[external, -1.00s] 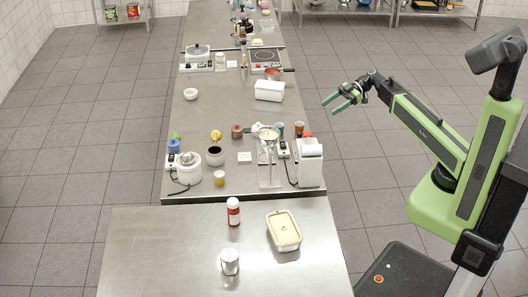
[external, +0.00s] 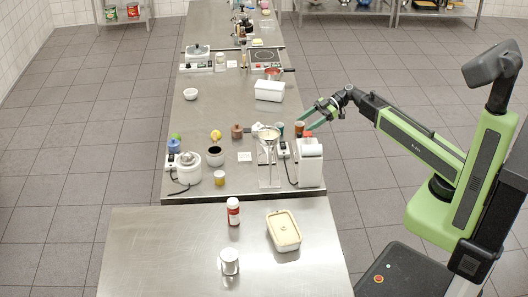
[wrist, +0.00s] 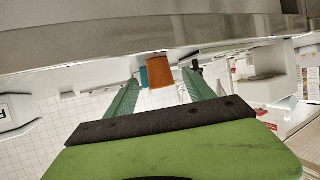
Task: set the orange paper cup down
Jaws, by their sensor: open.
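The orange paper cup (external: 299,129) stands near the right edge of the long steel counter, beside a teal cup (external: 280,128). My gripper (external: 307,120) is at that edge, close to the orange cup. The wrist view looks upside down, with the counter at the top. There the orange cup (wrist: 159,71) shows between the lines of my two open green fingers (wrist: 160,80), seemingly beyond their tips. The jaws are not closed on it. I cannot tell the exact gap. The teal cup (wrist: 144,76) is partly hidden behind it.
A white paper-roll-like machine (external: 310,163) and a metal stand (external: 269,160) are close in front of the cup. A brown jar (external: 237,131) and a white box (external: 269,91) are also on the counter (external: 215,115).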

